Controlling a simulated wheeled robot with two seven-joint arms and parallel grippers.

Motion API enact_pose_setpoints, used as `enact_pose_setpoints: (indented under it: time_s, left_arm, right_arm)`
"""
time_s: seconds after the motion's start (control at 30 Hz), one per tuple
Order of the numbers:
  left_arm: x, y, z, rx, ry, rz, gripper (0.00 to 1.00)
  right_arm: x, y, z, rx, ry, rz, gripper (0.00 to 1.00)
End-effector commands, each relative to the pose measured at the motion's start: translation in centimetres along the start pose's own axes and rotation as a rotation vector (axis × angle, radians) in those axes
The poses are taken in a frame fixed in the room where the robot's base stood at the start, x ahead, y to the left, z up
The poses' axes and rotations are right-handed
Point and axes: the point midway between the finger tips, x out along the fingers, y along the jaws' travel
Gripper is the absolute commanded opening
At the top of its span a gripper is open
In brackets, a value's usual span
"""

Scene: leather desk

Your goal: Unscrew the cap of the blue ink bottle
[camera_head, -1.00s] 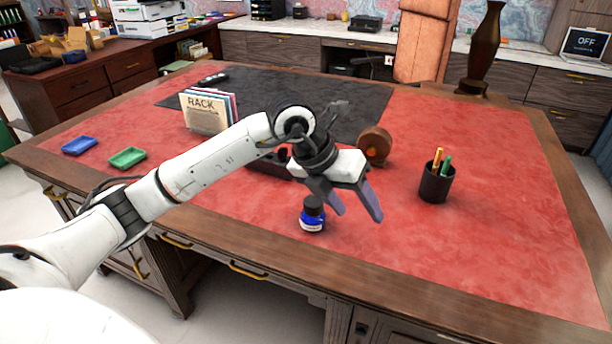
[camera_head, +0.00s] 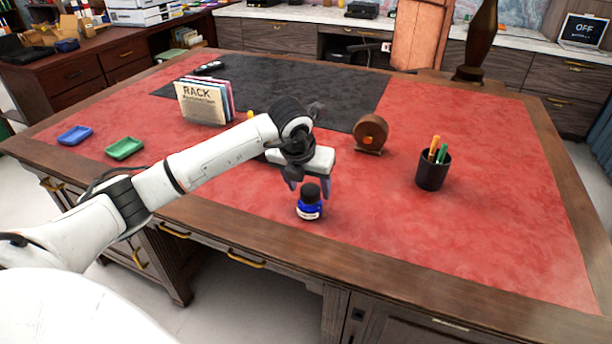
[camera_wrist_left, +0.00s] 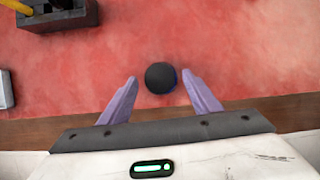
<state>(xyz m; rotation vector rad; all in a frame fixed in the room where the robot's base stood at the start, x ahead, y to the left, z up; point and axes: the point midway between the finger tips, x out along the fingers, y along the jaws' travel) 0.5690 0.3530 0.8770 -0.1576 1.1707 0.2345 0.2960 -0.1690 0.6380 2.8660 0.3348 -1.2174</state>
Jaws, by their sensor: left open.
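The blue ink bottle (camera_head: 309,207) stands upright on the red desk top near the front edge, with its black cap (camera_head: 311,191) on. My left gripper (camera_head: 310,188) is open and points down right behind and above the bottle in the head view. In the left wrist view the round black cap (camera_wrist_left: 160,77) lies between the two purple fingertips of the left gripper (camera_wrist_left: 161,80), with a gap on each side and a sliver of blue glass at its right. The fingers do not close on it. My right gripper is not in view.
A pen cup (camera_head: 432,172) and a brown round tape dispenser (camera_head: 370,135) stand to the right. A rack of booklets (camera_head: 203,103), a green tray (camera_head: 124,148) and a blue tray (camera_head: 75,135) are at the left. The front right desk top (camera_head: 500,230) is clear.

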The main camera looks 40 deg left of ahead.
Motion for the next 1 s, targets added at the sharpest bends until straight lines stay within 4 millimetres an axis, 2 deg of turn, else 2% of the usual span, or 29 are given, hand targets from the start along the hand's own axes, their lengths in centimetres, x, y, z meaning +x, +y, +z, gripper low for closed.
enact_pose_setpoints:
  time_s: [0.1,0.37,0.4,0.47,0.63,1.0]
  left_arm:
    - [0.7,0.05,-0.03,0.0,0.001,0.002,0.57]
    - [0.88,0.03,-0.04,0.001,0.0,0.001,0.57]
    - [0.87,0.02,-0.04,0.001,0.0,0.001,0.56]
    - [0.87,0.02,-0.04,0.001,0.0,0.001,0.45]
    - [0.85,0.02,-0.03,0.001,0.0,0.0,0.17]
    - [0.93,0.01,-0.07,0.001,0.0,0.0,0.16]
  right_arm:
    - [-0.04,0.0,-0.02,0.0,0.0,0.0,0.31]
    - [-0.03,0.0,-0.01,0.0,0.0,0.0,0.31]
    - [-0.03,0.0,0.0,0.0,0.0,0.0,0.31]
    - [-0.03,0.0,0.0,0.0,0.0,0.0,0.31]
    - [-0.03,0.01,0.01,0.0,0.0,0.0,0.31]
    - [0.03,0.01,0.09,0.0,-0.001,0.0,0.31]
